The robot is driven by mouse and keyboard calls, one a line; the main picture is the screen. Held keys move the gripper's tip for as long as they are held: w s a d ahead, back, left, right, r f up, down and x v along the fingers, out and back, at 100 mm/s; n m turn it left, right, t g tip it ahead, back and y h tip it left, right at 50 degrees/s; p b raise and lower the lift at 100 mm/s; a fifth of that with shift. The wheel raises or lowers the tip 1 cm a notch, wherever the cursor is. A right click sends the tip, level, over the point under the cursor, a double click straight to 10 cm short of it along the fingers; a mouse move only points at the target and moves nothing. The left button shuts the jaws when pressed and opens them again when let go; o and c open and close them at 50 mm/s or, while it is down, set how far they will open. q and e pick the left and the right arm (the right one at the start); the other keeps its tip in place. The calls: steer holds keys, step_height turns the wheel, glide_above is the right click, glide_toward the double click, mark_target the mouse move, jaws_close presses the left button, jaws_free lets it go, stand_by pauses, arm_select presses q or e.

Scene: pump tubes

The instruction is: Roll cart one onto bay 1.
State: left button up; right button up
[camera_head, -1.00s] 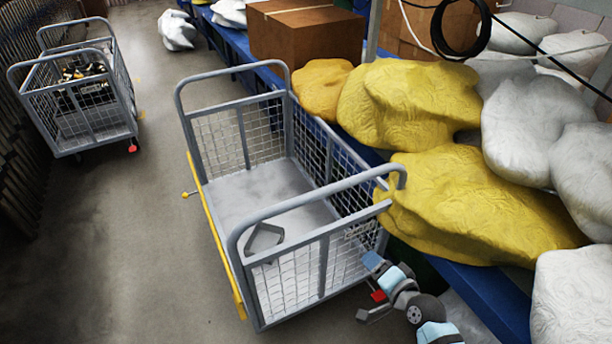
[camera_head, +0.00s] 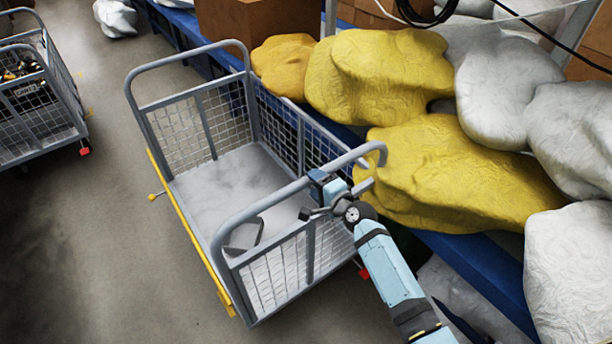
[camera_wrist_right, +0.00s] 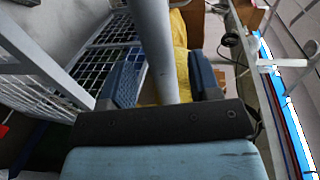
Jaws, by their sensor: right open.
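A grey mesh cart (camera_head: 207,128) stands in the middle of the head view, with a raised tube handle at each end. No number shows on it, so I cannot tell whether it is cart one. My right gripper (camera_head: 322,188) is at the near handle (camera_head: 275,205), towards its right end. In the wrist view, the open fingers of the right gripper (camera_wrist_right: 165,78) stand either side of a grey tube (camera_wrist_right: 160,40), not visibly closed on it. My left gripper is out of view. I cannot make out bay 1.
A second mesh cart (camera_head: 40,115) with a dark load stands at the far left. Yellow sacks (camera_head: 450,185) and white sacks (camera_head: 575,260) lie along a blue bench (camera_head: 475,265) close on the right. The floor (camera_head: 110,230) left of the near cart is clear.

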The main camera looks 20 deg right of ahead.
steer(key=x, duration=0.4)
steer(key=shift+w+a, duration=0.15)
steer(key=shift+w, duration=0.2)
steer(key=shift+f, duration=0.1)
jaws_close()
